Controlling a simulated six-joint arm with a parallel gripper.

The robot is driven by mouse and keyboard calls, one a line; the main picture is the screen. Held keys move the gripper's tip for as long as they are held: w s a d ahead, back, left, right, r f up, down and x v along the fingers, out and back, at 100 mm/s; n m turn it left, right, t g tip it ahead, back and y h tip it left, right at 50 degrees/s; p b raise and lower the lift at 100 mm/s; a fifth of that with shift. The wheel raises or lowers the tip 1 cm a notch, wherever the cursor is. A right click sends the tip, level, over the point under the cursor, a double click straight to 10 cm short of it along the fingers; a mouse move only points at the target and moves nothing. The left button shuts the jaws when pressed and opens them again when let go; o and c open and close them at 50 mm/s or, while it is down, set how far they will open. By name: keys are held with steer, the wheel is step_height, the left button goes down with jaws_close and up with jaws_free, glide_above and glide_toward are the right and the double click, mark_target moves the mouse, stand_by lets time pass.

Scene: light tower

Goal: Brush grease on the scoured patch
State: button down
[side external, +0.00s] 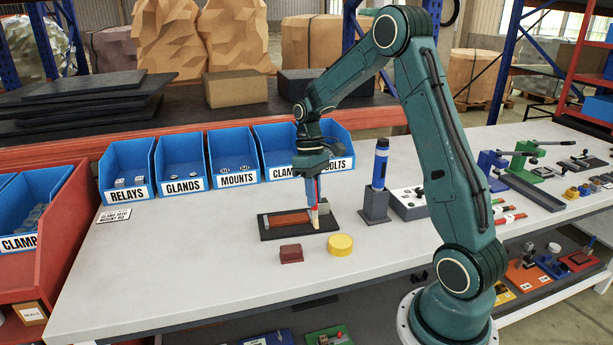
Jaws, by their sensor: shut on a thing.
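My gripper (314,176) points down over the work and is shut on a slim brush (314,203), which stands roughly upright. The brush's pale tip (315,222) is at the right part of a dark plate (267,233). A reddish-brown patch (290,218) shows on the plate, left of the tip. I cannot tell whether the tip touches the plate, or whether it carries grease. A round yellow tin (340,245) sits on the bench just in front of the plate's right side. A dark red block (291,253) lies left of the tin.
Blue bins (182,163) line the bench's back edge. A grey holder (375,205) with a blue-and-black tool (380,163) stands right of the plate, and a white box (409,204) is beside it. The white bench (180,260) is clear at front left.

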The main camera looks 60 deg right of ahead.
steer(key=s+d+r, duration=0.1)
steer(key=s+d, duration=0.3)
steer(key=s, duration=0.1)
steer(key=shift+d+r+g+y, duration=0.3)
steer(key=shift+d+r, duration=0.05)
steer(key=shift+f, duration=0.15)
steer(key=shift+f, duration=2.9)
steer(key=shift+f, duration=0.6)
stand_by(0.4)
steer(key=shift+r, duration=0.15)
step_height(320, 180, up, 7)
stand_by(1.1)
steer(key=shift+w+a, duration=0.1)
steer(key=shift+w, duration=0.1)
stand_by(0.4)
